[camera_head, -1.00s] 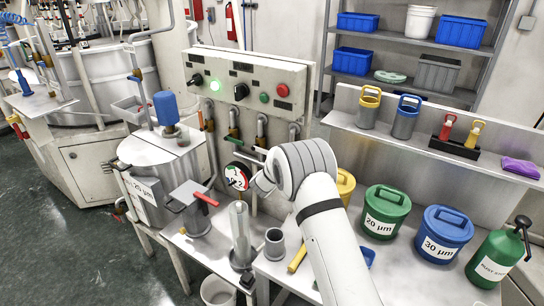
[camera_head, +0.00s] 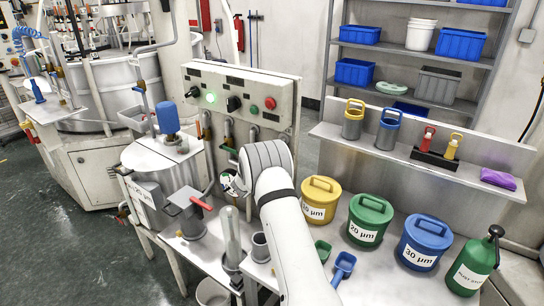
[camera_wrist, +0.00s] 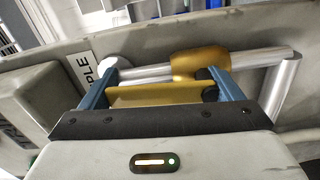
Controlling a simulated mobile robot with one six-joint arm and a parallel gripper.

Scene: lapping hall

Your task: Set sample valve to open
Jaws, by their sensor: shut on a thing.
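In the wrist view, my gripper (camera_wrist: 157,84) has its two blue fingers on either side of a yellow lever (camera_wrist: 150,95) and is shut on it. The lever lies crosswise in front of a brass valve body (camera_wrist: 198,63) on a silver pipe (camera_wrist: 255,60). A white label (camera_wrist: 88,78) with the letters "PLE" is on the panel beside the valve. In the head view, my arm hides the valve, and the gripper does not show clearly.
A control box (camera_head: 240,95) with a lit green lamp is above the pipes. A red-handled lever (camera_head: 202,203) and a clear cylinder (camera_head: 231,236) stand at the left. Yellow (camera_head: 319,202), green (camera_head: 369,219) and blue (camera_head: 424,242) buckets stand at the right.

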